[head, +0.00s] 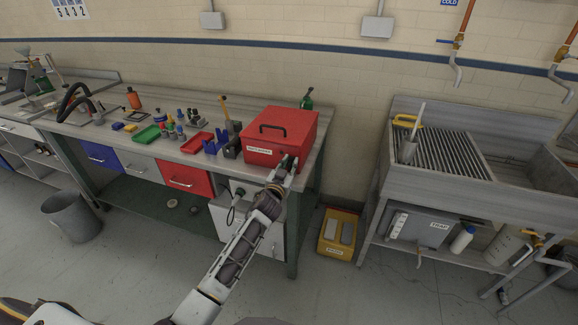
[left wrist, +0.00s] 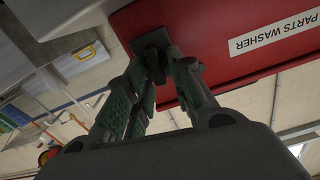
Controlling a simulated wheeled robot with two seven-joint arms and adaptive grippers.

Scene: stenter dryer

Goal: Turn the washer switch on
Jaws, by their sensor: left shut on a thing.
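The red parts washer (head: 284,130) stands on the right end of the workbench, its lid shut, with a black handle on top. Its front carries a white "PARTS WASHER" label, which also shows in the left wrist view (left wrist: 264,37). My left gripper (head: 290,162) is at the lower right of the washer's front. In the left wrist view its green-padded fingers are shut on the dark washer switch (left wrist: 151,40), right of which lies the label. The fingers hide most of the switch, so its setting cannot be told. My right gripper is not in view.
The workbench (head: 185,156) holds a green tray (head: 146,134), a red tray (head: 196,143) and several small tools and bottles. A metal sink unit (head: 425,180) stands to the right, with a yellow box (head: 338,233) on the floor between. The floor in front is clear.

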